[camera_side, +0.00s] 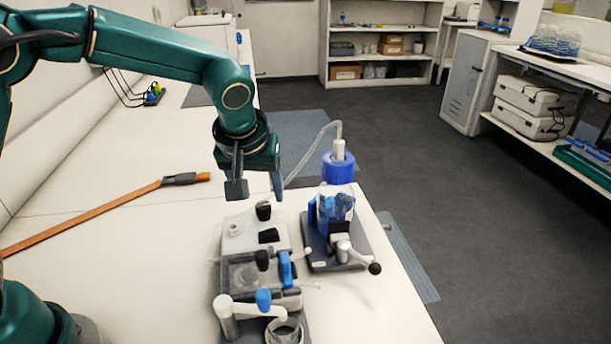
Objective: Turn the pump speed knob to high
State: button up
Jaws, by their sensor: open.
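A white pump-like device (237,242) stands on the bench below my gripper. An upright black knob (263,210) is on its top near the back. A black wedge-shaped part (268,236) sits in front of that, and another black knob (261,259) is on the clear-topped section nearer the camera. I cannot tell from any marking which is the pump speed knob, nor its setting. My gripper (257,191) is open and empty, pointing down, its fingers above the upright black knob and apart from it.
A blue-capped bottle (338,168) with tubing stands behind a dark-based clamp stand (345,253) with a lever, right of the device. A white valve with a blue knob (264,299) is at the front. An orange strap (100,217) lies left. The bench's right edge is close.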

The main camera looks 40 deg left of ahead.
aim_at(263, 204)
jog(key=shift+x, duration=2.15)
jog(key=shift+s, duration=0.1)
grip_shut()
jog(key=m+h, duration=0.1)
jog(key=m, duration=0.2)
jog(key=m+h, duration=0.1)
jog(key=m, duration=0.2)
jog(key=shift+a+t, duration=0.2)
jog(key=shift+t, duration=0.1)
jog(key=m+h, duration=0.1)
jog(key=m, duration=0.2)
jog(key=m+h, duration=0.1)
jog(key=m, duration=0.2)
jog(key=shift+a+h, duration=0.15)
jog(key=shift+h, duration=0.15)
jog(key=m+g+h, duration=0.1)
jog(key=m, duration=0.2)
jog(key=m+g, duration=0.1)
jog(key=m, duration=0.2)
jog(key=shift+w+a+m+h, duration=0.1)
jog(key=shift+w+m+h, duration=0.1)
jog(key=shift+m+h, duration=0.15)
jog(key=m+g, duration=0.2)
jog(key=m, duration=0.3)
jog(key=shift+w+h, duration=0.1)
jog(key=shift+h, duration=0.25)
jog(key=shift+m+g, duration=0.25)
jog(key=shift+g, duration=0.05)
